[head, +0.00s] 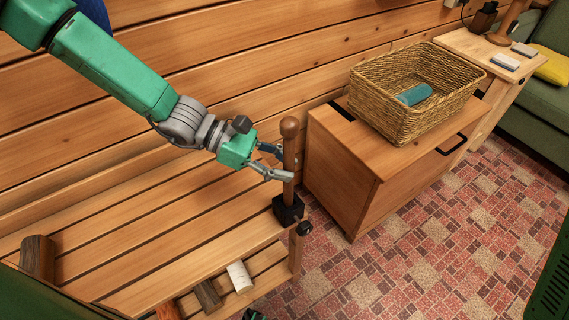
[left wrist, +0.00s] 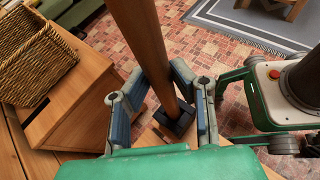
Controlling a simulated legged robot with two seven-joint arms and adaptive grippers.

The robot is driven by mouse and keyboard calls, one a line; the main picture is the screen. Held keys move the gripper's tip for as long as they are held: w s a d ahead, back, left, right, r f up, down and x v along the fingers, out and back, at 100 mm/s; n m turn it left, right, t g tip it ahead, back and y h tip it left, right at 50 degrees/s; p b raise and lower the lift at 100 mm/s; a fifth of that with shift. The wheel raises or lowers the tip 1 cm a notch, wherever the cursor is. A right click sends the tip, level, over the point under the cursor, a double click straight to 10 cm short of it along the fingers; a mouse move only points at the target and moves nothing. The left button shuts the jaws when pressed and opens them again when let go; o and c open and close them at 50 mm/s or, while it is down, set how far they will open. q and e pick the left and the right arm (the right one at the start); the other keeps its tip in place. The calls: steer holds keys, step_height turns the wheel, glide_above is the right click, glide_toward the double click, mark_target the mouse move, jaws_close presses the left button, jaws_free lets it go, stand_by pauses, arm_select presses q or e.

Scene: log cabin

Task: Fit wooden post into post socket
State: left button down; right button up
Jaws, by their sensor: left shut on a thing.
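The wooden post (head: 289,158) is brown with a round knob on top and stands about upright at the end of the slatted bench. My left gripper (head: 279,163) is shut on its middle. In the left wrist view the post (left wrist: 148,50) runs between the two fingers of my left gripper (left wrist: 169,103). The black post socket (head: 288,210) sits at the bench corner, right under the post; it also shows in the left wrist view (left wrist: 176,124). The post's lower end meets the socket's opening. How deep it sits inside is hidden. My right gripper is not clearly visible.
A slatted wooden bench (head: 150,262) runs along the log wall. A wooden chest (head: 345,180) with a wicker basket (head: 370,107) stands to the right.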

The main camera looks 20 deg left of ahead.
arm_select(q)
steer(key=shift+f+b, duration=1.3)
steer(key=shift+f, duration=0.7)
steer(key=c, duration=1.3)
jaws_free()
steer(key=v, duration=1.2)
steer(key=shift+f, duration=0.1)
